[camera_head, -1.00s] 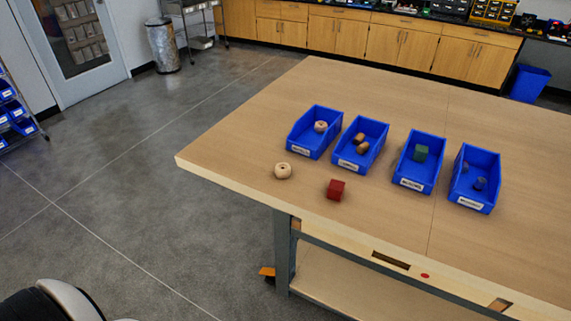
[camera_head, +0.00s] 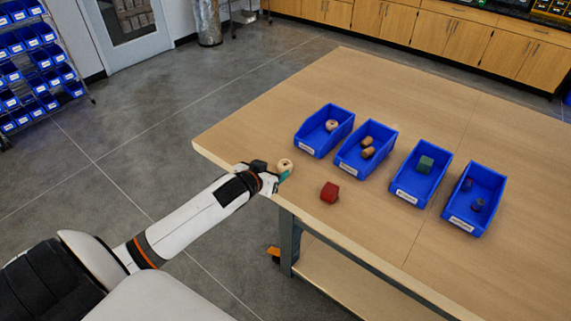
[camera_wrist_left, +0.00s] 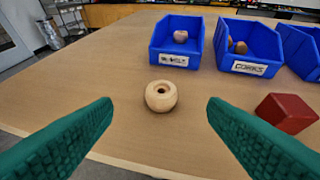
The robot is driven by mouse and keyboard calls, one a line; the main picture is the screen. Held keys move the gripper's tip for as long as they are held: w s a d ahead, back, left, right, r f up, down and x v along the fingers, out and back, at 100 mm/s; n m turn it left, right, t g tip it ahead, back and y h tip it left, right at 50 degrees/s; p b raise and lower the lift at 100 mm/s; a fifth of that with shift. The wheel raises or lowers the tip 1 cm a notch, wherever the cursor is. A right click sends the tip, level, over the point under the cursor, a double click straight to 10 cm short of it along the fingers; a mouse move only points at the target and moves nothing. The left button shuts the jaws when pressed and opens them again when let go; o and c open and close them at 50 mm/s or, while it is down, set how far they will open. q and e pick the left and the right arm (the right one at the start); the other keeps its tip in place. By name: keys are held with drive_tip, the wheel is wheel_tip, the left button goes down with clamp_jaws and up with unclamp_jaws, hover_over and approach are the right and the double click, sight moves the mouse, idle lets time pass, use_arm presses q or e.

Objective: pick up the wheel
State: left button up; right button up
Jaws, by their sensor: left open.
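The loose wheel (camera_head: 285,165) is a pale wooden ring with a hole, lying on the table near its front left edge. In the left wrist view the wheel (camera_wrist_left: 161,96) lies ahead of and between the two green fingers. My left gripper (camera_head: 281,176) is open at the table edge, just short of the wheel. In the wrist view the open gripper (camera_wrist_left: 160,112) holds nothing, with wood surface between its fingers. Another pale wheel (camera_head: 331,125) sits in the leftmost blue bin. My right gripper is not in view.
A red block (camera_head: 329,192) lies right of the wheel. Several blue bins stand in a row behind: the leftmost bin (camera_head: 313,148), one with brown pieces (camera_head: 368,148), one with a green block (camera_head: 425,165), one with dark pieces (camera_head: 477,205). The table (camera_head: 300,90) is clear behind them.

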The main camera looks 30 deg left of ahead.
sight(284, 165)
use_arm(q)
drive_tip(key=x, duration=0.2)
drive_tip(key=shift+w, duration=0.35)
drive_tip(key=shift+w+f+p, duration=0.4)
drive_tip(key=shift+w, duration=0.2)
drive_tip(key=p+x, duration=0.1)
drive_tip(key=x, duration=0.3)
drive_tip(key=shift+s+f, duration=0.1)
drive_tip(key=shift+f, duration=0.05)
drive_tip(key=shift+w+f, duration=0.25)
drive_tip(key=shift+w, duration=0.05)
drive_tip(key=c, duration=1.1)
